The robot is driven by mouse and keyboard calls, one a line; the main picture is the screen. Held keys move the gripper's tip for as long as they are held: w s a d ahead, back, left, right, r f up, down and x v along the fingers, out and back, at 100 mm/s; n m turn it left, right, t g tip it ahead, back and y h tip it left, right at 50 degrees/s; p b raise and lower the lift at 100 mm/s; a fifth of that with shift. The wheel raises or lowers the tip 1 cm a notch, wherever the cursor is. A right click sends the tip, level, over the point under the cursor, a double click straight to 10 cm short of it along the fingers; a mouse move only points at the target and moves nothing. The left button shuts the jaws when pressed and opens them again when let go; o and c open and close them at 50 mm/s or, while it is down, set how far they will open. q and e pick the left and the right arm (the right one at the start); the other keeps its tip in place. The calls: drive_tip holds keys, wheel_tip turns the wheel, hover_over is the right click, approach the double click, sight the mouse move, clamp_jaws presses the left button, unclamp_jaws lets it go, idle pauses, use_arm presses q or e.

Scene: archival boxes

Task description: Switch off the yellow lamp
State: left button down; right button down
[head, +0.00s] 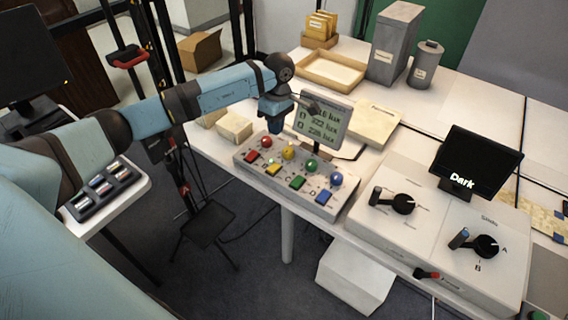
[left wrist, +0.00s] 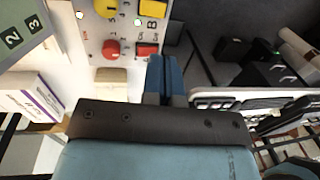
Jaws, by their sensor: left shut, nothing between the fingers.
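A small bright dot shows beside the yellow button. I cannot tell whether the lamp glows. My left gripper (head: 274,126) is shut and empty above the panel's left end; its blue fingers (left wrist: 165,70) point towards the red button (left wrist: 147,49). My right gripper is not in view.
A display (head: 323,120) stands behind the panel. Right of it are a console with dials (head: 403,204) and a screen reading "Dark" (head: 479,162).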

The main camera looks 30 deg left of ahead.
use_arm(q)
drive_tip(key=shift+a+r, duration=0.15)
drive_tip(key=shift+a, duration=0.1)
drive_tip(key=p, duration=0.2)
approach(271, 168)
drive_tip(key=f, duration=0.5)
drive_tip(key=s+f, duration=0.1)
drive_tip(key=f, duration=0.1)
drive_tip(key=shift+s+d+f, duration=0.1)
drive_tip(key=shift+d+f, duration=0.05)
drive_tip(key=shift+f+b, duration=0.1)
drive_tip(key=shift+b, duration=0.2)
